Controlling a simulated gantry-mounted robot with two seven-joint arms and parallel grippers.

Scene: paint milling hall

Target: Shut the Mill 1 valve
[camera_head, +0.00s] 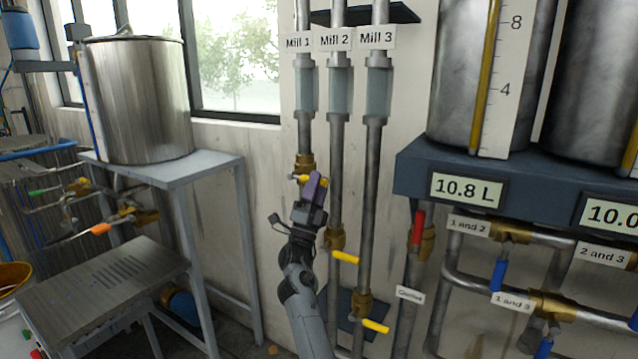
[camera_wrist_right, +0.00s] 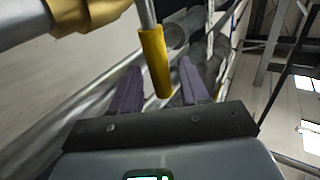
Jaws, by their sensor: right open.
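The Mill 1 pipe carries a brass valve (camera_head: 304,163) with a yellow handle (camera_head: 303,177), below the label "Mill 1" (camera_head: 298,43). The handle sticks out sideways across the pipe. My right gripper (camera_head: 316,188) is at this handle, and its purple fingers hide part of it. In the right wrist view, the gripper (camera_wrist_right: 158,66) is open, and the yellow handle (camera_wrist_right: 155,62) shows between its two fingers with gaps on both sides. The brass valve body (camera_wrist_right: 88,12) shows at the upper left there. My left gripper is not in view.
The Mill 2 valve (camera_head: 337,239) and Mill 3 valve (camera_head: 363,303) have yellow handles on neighbouring pipes, close to my right arm. A red-handled valve (camera_head: 417,229) and a tank shelf (camera_head: 408,172) stand to the right. A metal table (camera_head: 222,163) with a steel drum (camera_head: 140,100) stands left.

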